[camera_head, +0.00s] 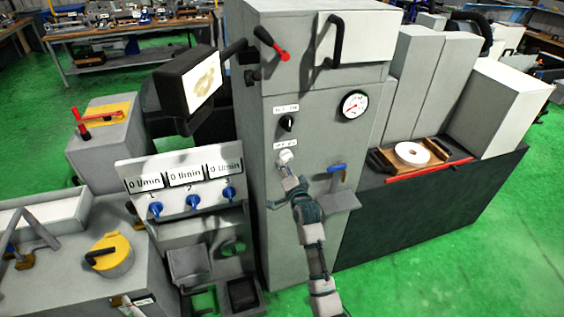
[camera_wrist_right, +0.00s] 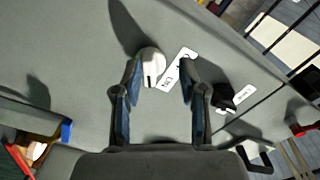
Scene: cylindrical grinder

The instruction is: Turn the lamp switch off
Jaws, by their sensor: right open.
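A white rotary knob (camera_head: 284,156) is on the grey front panel of the tall cabinet, under a small label (camera_head: 285,143) too blurred to read. My right gripper (camera_head: 291,180) is just below it and open. In the right wrist view the white knob (camera_wrist_right: 151,64) sits near the tips of the spread fingers (camera_wrist_right: 160,82), nearer the left finger; contact is not clear. A black knob (camera_head: 287,123) with its own label sits above the white one; it also shows in the wrist view (camera_wrist_right: 224,97), right of the right finger. I cannot read which is the lamp switch. My left gripper is out of view.
A blue-handled lever (camera_head: 337,169) above a small ledge is right of the gripper. A pressure gauge (camera_head: 354,104) and a red-tipped lever (camera_head: 273,45) are higher. A panel with blue valves (camera_head: 192,202) stands left.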

